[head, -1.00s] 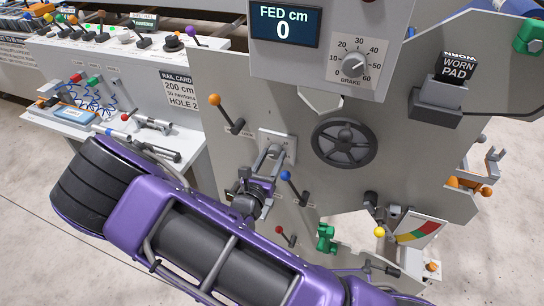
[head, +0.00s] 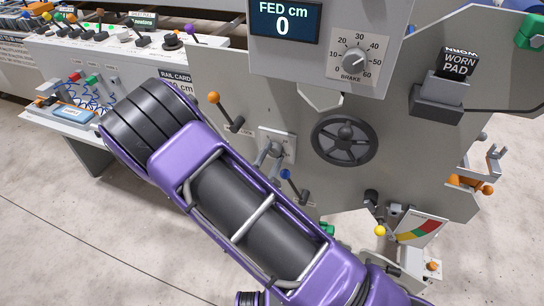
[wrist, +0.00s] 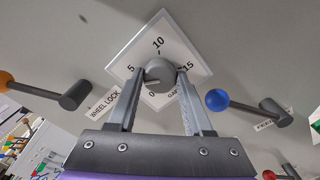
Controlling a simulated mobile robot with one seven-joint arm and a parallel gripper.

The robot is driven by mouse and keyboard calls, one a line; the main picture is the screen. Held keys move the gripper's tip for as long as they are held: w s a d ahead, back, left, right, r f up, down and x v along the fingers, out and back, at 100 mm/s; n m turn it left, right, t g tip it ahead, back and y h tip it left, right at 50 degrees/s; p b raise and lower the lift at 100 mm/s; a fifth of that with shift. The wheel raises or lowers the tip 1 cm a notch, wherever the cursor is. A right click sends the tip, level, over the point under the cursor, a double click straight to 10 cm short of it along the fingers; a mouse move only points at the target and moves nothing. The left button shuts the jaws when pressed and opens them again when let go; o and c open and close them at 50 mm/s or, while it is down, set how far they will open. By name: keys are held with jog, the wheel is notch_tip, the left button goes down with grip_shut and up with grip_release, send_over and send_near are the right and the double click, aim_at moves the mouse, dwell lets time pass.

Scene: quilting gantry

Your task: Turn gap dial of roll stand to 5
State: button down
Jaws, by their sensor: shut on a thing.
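The gap dial (wrist: 160,70) is a round grey knob on a white diamond-shaped plate (wrist: 140,48) marked 0, 5, 10 and 15. My gripper (wrist: 160,77) is shut on the knob, one finger on each side. A faint mark shows on the knob's lower part, but I cannot tell its exact reading. In the head view the white plate (head: 288,143) sits on the grey side panel of the roll stand (head: 235,155). My gripper's fingers (head: 268,152) reach it there, and my purple arm hides the wrist.
An orange-knobbed wheel lock lever (head: 213,98) stands left of the dial and a blue-knobbed lever (head: 286,174) below right. A black handwheel (head: 344,140) and the brake dial (head: 354,62) are to the right. The display (head: 284,22) reads FED cm 0.

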jog(key=shift+m, duration=1.6)
jog(key=shift+c, duration=1.5)
grip_release()
jog(key=shift+s, duration=0.1)
jog(key=v, duration=1.7)
jog(key=shift+s+p, duration=0.15)
jog(key=shift+p, duration=0.15)
jog(key=shift+r, duration=0.1)
